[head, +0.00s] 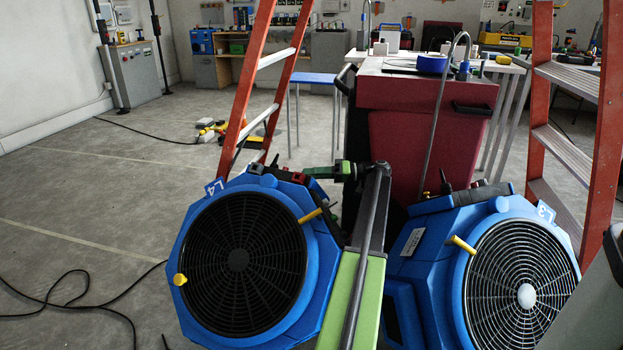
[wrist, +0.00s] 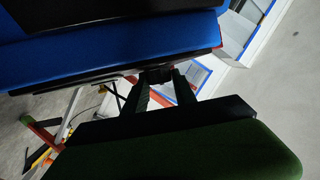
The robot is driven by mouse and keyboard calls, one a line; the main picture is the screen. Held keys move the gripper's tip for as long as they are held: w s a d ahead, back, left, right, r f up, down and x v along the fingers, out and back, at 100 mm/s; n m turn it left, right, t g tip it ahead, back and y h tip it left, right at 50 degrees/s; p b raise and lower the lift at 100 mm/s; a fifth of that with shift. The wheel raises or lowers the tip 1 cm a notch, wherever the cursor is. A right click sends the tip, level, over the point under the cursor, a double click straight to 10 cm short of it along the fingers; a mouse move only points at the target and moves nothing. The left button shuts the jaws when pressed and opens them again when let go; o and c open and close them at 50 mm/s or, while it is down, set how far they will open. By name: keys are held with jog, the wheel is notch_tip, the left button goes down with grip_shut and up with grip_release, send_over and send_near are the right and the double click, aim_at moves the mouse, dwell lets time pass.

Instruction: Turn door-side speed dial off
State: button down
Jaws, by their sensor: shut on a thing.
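A blue drying fan (head: 322,255) marked L4 stands at left with a dark round grille. A second blue fan (head: 430,240) with a pale grille stands at right. My gripper (head: 308,173) reaches leftward to the top right of the L4 fan, beside a small red part (head: 298,178). In the wrist view my gripper (wrist: 160,80) has its two fingers on either side of a small black knob (wrist: 157,75) at the edge of a blue body (wrist: 110,50). It is shut on this knob, apparently the speed dial. The knob's pointer and markings cannot be made out.
An orange ladder (head: 255,85) stands behind the L4 fan, and another ladder (head: 540,100) stands at right. A dark red cabinet (head: 420,150) is behind the fans. A black cable (head: 70,300) lies on the floor at left. The left floor is otherwise largely clear.

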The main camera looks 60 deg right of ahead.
dwell(0.4)
jog(key=c, duration=1)
grip_release()
